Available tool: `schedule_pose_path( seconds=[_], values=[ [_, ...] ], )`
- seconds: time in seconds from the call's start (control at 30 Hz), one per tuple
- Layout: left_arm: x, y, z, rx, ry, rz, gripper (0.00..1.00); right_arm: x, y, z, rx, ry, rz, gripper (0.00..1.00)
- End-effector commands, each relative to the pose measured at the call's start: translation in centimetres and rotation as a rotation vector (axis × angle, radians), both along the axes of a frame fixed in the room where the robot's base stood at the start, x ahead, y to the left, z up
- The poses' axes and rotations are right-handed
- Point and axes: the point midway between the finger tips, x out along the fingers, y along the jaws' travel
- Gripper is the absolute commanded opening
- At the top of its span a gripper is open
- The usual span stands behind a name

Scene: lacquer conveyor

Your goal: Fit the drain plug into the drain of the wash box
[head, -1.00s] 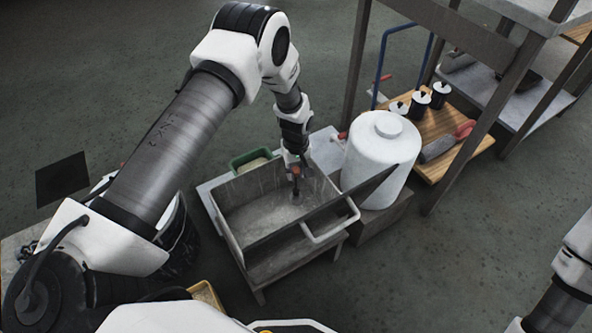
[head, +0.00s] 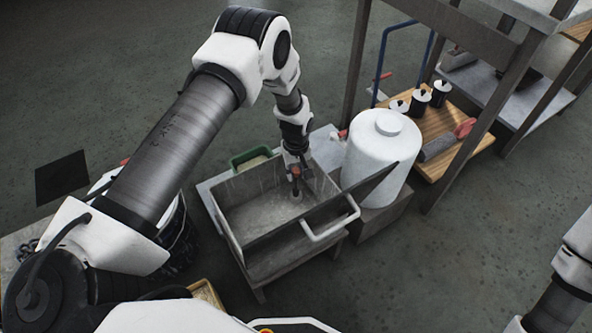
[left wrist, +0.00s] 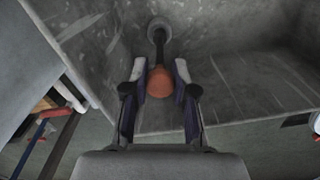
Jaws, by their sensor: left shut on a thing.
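The grey wash box (head: 229,204) stands open on a low stand in the middle of the head view. My left gripper (head: 295,180) reaches down inside it near the far right corner. In the left wrist view my left gripper (left wrist: 159,85) is shut on the orange knob of the drain plug (left wrist: 160,83). The plug's dark stem points away from me to the round grey drain (left wrist: 158,24) in the box floor. I cannot tell whether the plug's end is seated in the drain or just above it. My right gripper is out of view.
A large white canister (head: 381,160) stands right of the box. A green tray (head: 250,157) is at the box's far edge. A wooden shelf (head: 452,130) with several small containers is behind right.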

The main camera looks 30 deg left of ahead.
Motion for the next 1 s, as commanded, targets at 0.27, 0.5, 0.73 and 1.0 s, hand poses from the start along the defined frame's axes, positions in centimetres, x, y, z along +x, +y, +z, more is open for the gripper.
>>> schedule_pose_path(
  seconds=[0.27,0.5,0.73,1.0],
  values=[
    [0.0,0.0,-0.8,0.0,0.0,0.0,0.0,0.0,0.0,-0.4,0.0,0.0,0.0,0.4],
    [0.0,0.0,-1.4,0.0,0.0,0.0,0.0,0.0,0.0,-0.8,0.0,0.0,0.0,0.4],
    [0.0,0.0,-1.9,0.0,-0.001,0.0,0.0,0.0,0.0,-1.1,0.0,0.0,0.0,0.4],
    [0.0,0.0,-1.8,0.0,-0.001,0.0,0.56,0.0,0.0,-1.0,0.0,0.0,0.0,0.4]
  ],
)
